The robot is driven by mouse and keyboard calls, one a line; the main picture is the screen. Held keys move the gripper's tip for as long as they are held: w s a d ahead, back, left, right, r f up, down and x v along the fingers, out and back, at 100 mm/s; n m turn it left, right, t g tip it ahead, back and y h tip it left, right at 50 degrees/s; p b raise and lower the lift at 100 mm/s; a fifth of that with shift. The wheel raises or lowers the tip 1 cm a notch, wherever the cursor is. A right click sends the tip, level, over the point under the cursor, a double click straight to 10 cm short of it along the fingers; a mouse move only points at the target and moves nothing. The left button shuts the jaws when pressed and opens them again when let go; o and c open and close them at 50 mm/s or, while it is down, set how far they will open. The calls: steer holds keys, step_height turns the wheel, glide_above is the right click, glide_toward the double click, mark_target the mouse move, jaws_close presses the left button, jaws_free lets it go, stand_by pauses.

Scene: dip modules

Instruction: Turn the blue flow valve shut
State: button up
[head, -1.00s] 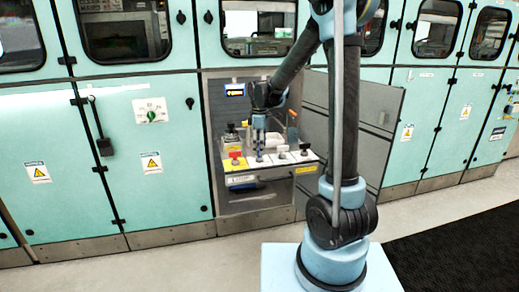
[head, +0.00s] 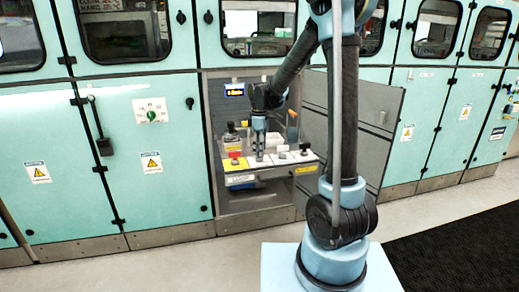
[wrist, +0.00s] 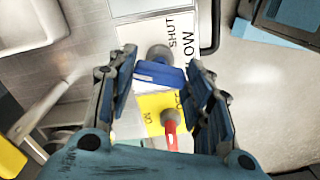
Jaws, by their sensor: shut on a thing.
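The blue flow valve (wrist: 158,74) has a flat blue handle on a round grey hub. It lies crosswise between the fingertips of my gripper (wrist: 160,78) in the wrist view, with one finger at each end. A white label beside it reads "SHUT" and, partly, "FLOW". In the head view my gripper (head: 260,155) points down onto the panel (head: 286,158) in the open cabinet bay. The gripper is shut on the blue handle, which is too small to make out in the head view.
A red handle (wrist: 170,130) on a yellow label is close beside the blue valve. Other knobs (head: 282,149) stand to the right on the panel.

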steer(key=m, duration=0.7)
steer(key=shift+w, duration=0.1)
steer(key=m, duration=0.6)
steer(key=shift+m, duration=0.3)
stand_by(0.4)
steer(key=o, duration=1)
steer(key=shift+o, duration=0.2)
steer(key=shift+r, duration=0.1)
step_height(320, 180, up, 12)
